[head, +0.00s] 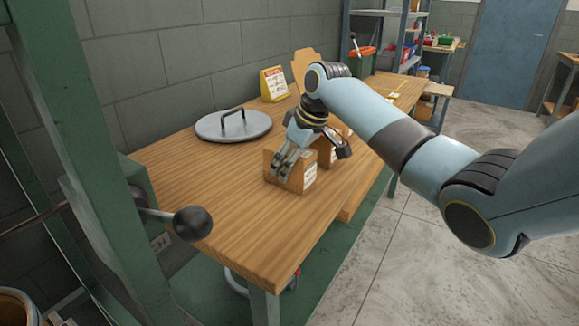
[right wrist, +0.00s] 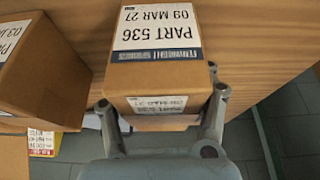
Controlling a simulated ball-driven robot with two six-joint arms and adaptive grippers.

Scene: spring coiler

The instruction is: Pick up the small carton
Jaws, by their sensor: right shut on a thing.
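The small carton (head: 298,171) is a brown box with white labels on the wooden table. In the right wrist view the carton (right wrist: 160,82) shows a label reading "PART 536". My right gripper (head: 283,168) reaches down to it from behind. Its fingers (right wrist: 162,112) lie on either side of the carton and are shut on it. Whether the carton touches the table is hard to tell. My left gripper is not in view.
Another brown carton (head: 327,150) stands close behind, and shows at left in the right wrist view (right wrist: 48,75). A round grey lid (head: 233,124) with a handle and a yellow sign (head: 273,84) are on the table (head: 215,205). The table's front left is clear. A green post (head: 75,150) with a black-knobbed lever (head: 192,223) stands at left.

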